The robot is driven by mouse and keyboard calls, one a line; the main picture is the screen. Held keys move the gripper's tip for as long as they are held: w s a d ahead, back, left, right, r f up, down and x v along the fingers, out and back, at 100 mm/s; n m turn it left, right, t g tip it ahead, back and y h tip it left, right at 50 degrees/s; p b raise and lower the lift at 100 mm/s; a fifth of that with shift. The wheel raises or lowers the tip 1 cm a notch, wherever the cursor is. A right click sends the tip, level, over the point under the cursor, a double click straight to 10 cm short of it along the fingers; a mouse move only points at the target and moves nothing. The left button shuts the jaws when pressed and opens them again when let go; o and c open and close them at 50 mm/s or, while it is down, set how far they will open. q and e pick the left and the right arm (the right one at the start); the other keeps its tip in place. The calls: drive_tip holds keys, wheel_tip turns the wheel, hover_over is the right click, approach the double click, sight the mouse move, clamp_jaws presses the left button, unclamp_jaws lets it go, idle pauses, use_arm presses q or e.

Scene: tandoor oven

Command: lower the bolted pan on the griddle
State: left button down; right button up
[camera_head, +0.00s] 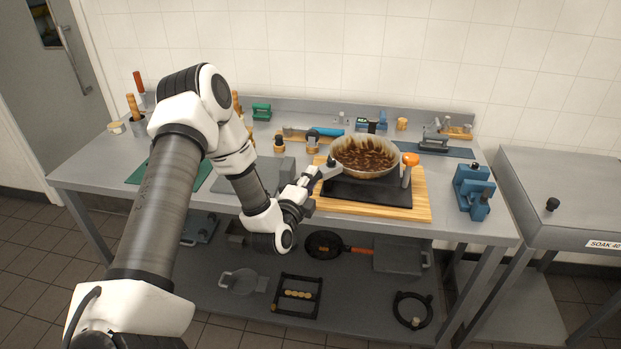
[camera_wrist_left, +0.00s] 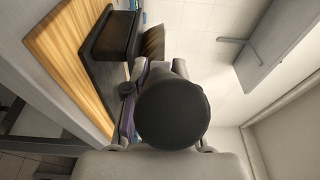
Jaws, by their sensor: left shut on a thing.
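A round pan (camera_head: 363,156) with a pale rim and dark brown, patchy contents is over the black griddle slab (camera_head: 366,190). I cannot tell whether its base touches the slab. The slab lies on a wooden board (camera_head: 415,203). My left gripper (camera_head: 318,172) is at the pan's left side, shut on its handle; the fingers hide much of the grip. In the left wrist view, a dark round handle end (camera_wrist_left: 172,110) fills the middle, with the griddle slab (camera_wrist_left: 110,38) and board (camera_wrist_left: 62,62) to the left. My right gripper is not in view.
An orange-topped post (camera_head: 409,168) stands close to the pan's right side. A blue clamp-like device (camera_head: 473,190) is further right. Several tools line the bench's back edge.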

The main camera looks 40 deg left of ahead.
use_arm(q)
drive_tip(key=shift+f, duration=0.15)
drive_tip(key=c, duration=0.9)
unclamp_jaws()
drive_tip(key=shift+o, duration=0.2)
drive_tip(key=shift+s+f, duration=0.1)
drive_tip(key=v, duration=1.2)
